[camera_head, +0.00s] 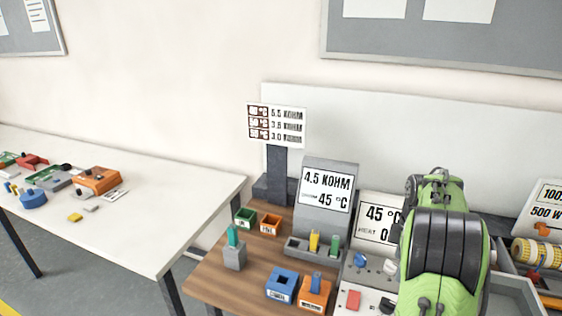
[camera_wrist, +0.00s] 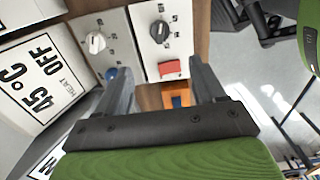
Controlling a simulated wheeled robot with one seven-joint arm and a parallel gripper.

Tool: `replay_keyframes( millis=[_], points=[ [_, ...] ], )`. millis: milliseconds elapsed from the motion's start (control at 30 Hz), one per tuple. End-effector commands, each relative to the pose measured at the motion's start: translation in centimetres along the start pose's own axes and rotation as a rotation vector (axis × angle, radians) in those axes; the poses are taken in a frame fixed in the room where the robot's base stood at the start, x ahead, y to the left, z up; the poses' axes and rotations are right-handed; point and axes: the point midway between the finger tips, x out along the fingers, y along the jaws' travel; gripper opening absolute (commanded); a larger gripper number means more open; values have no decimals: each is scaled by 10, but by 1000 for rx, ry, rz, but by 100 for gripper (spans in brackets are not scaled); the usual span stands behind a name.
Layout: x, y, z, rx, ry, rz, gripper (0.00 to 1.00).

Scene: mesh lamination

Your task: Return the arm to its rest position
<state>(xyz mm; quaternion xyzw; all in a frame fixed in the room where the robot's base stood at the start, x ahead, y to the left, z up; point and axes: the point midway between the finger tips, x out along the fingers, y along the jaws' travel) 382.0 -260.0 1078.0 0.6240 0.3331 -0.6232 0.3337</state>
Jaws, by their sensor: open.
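My green arm stands folded at the right of the head view and covers part of the bench there. My gripper (camera_wrist: 160,92) shows in the wrist view with its two grey fingers apart and nothing between them. Past the fingers is a control panel with a white knob (camera_wrist: 96,43), a black knob (camera_wrist: 159,32), a red button (camera_wrist: 170,68) and a partly hidden blue knob (camera_wrist: 111,74). In the head view my gripper's fingers are hidden or out of frame.
A wooden bench (camera_head: 205,278) holds a grey display (camera_head: 326,190) reading 4.5 KOHM, blue (camera_head: 282,285) and orange (camera_head: 314,293) boxes, and a grey block (camera_head: 234,257) with a teal piece. A white table (camera_head: 150,215) stands left with several parts. Floor shows between them.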

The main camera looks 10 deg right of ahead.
Motion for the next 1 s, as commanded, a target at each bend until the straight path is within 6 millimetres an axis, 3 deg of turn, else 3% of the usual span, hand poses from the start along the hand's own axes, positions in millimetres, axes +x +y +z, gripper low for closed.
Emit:
replay_keyframes(
  millis=[67, 167, 333, 467, 600, 767, 1000],
  points=[
    [-13, -7, -11, 31, 14, 22, 69],
    [-48, -38, -45, 150, 63, 77, 69],
    [-100, -129, -101, 428, 188, 159, 69],
    [-113, -207, -119, 626, 285, 197, 69],
    [-104, -275, -116, 814, 381, 226, 69],
    [-89, -308, -106, 941, 443, 241, 69],
    [-87, -311, -105, 964, 450, 240, 69]
  ],
)
